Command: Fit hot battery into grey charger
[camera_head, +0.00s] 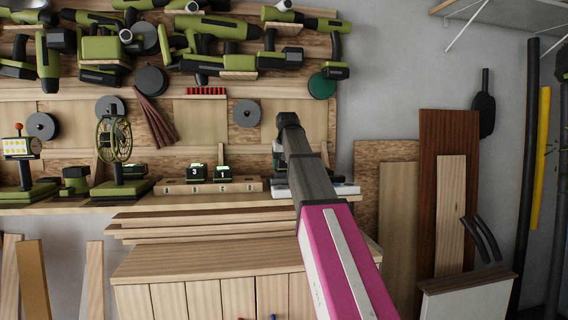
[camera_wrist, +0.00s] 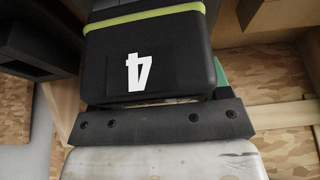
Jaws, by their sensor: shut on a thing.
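A black battery with a yellow-green stripe and a white 4 (camera_wrist: 140,70), upside down in the picture, fills the upper middle of the wrist view. My gripper (camera_wrist: 155,122) is shut on this battery, close against its lower edge in that view. In the head view my gripper (camera_head: 284,158) is at the bench's right end, largely hidden behind my arm. A pale grey, flat unit (camera_head: 343,189), possibly the grey charger, lies beside it at the shelf's right end. Whether the battery touches a charger cannot be told.
Two black batteries, one marked 3 (camera_head: 196,173) and another (camera_head: 222,173), stand on a wooden rack (camera_head: 175,187) left of my gripper. Green tools (camera_head: 220,27) hang above. Boards (camera_head: 398,205) lean at the right.

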